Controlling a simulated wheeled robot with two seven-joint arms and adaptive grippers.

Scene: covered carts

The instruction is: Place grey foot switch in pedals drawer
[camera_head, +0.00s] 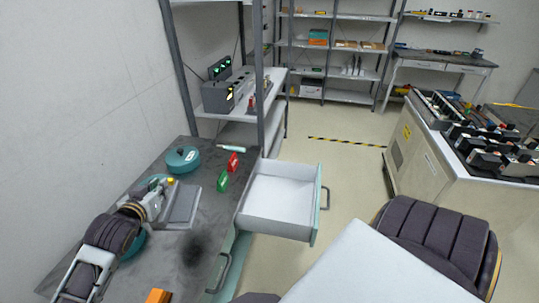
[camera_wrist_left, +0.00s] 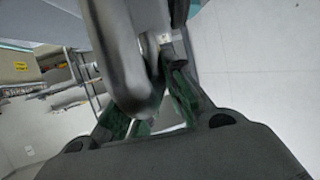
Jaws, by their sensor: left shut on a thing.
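The grey foot switch (camera_head: 182,207) is a flat grey, wedge-like piece at the workbench, beside my left gripper (camera_head: 164,190). My left gripper is shut on it. In the left wrist view a smooth grey metal part (camera_wrist_left: 128,70) fills the space in front of the fingers (camera_wrist_left: 150,115) and hides much of the grip. I cannot tell whether the switch touches the bench. The open drawer (camera_head: 278,225) stands to the right of the bench, pulled out, white inside and empty, with a pale green front and dark handle. My right gripper is not in view.
The dark grey workbench (camera_head: 195,250) holds a teal round object (camera_head: 182,159), a red item (camera_head: 233,162), a green item (camera_head: 223,181) and an orange block (camera_head: 157,296). A shelf post (camera_head: 259,90) rises behind the drawer. A cluttered cart (camera_head: 440,165) stands at right, with clear floor between.

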